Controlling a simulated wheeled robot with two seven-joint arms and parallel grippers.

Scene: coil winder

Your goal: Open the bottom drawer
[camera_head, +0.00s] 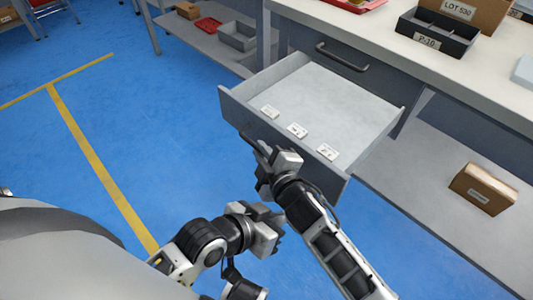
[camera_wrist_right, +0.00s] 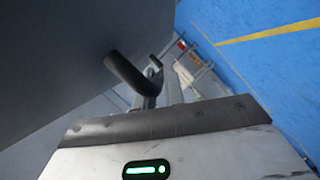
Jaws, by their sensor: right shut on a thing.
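The bottom drawer (camera_head: 335,95) is pulled well out of the grey cabinet below the upper drawer. Its inside is light grey, with three small white labelled pieces (camera_head: 297,130) near the front. My right gripper (camera_head: 264,152) is at the outer side of the drawer front, shut on the dark bar handle (camera_head: 248,137). The handle (camera_wrist_right: 128,74) also shows in the right wrist view, beside the grey drawer front. My left gripper (camera_head: 268,232) hangs over the floor, below and apart from the drawer; its finger opening is not clear.
The upper drawer with its dark handle (camera_head: 342,57) is shut. The worktop (camera_head: 400,50) holds a black divided tray (camera_head: 437,35) and a cardboard box. A brown box (camera_head: 483,188) lies on the low shelf at right. Blue floor at left is clear.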

